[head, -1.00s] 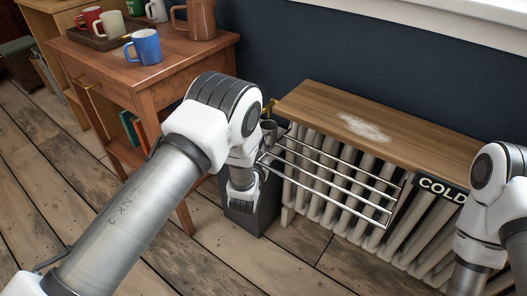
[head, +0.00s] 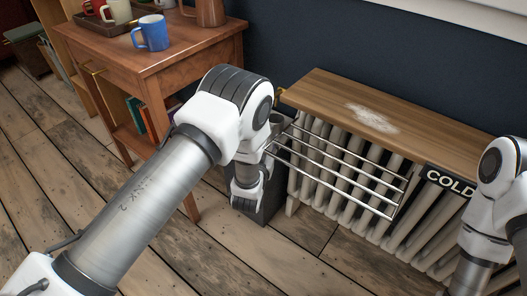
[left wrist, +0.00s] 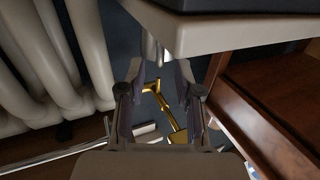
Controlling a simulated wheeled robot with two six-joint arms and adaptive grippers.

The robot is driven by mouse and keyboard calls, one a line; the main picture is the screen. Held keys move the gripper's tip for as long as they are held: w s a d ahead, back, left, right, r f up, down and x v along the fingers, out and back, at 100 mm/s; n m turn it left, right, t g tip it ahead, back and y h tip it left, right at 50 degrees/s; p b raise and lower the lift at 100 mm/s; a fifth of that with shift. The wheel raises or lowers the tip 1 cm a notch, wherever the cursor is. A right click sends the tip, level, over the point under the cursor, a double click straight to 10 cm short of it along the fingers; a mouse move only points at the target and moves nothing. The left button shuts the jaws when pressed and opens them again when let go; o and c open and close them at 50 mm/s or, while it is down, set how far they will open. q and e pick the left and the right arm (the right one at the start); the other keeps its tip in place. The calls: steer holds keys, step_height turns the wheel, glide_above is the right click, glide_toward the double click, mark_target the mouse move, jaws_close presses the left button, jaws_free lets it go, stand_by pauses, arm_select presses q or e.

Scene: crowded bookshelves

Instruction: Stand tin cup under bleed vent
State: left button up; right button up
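My left gripper (left wrist: 160,78) shows in the left wrist view with its two fingers apart. No cup shows clearly between them. In the head view my left wrist hides the gripper's fingers. The brass vent fitting (left wrist: 165,110) shows past the fingers, and a bit of brass shows in the head view (head: 281,94) at the left end of the radiator (head: 312,180). A small grey rounded shape (head: 277,122) sits just below it; I cannot tell whether it is the tin cup or part of my gripper. My right gripper is out of view.
A wooden side table (head: 190,60) with a blue mug (head: 151,32) stands left of the radiator. A dark box (head: 268,207) stands on the floor behind my left wrist. A wire rack (head: 345,172) juts from the radiator front. The floor in front is clear.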

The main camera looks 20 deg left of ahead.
arm_select(q)
steer(key=s+p, duration=0.3)
steer(key=s, duration=0.7)
steer(key=s+a+f+g, duration=0.6)
steer(key=s+f+g, duration=0.2)
steer(key=s+f, duration=0.3)
steer(key=s+f+g, duration=0.2)
steer(key=s+g, duration=0.3)
steer(key=s, duration=0.5)
steer(key=s+f+g+h, duration=0.1)
steer(key=s+g, duration=0.4)
steer(key=s, duration=0.5)
steer(key=shift+a+f, duration=0.45)
steer(key=shift+f, duration=0.2)
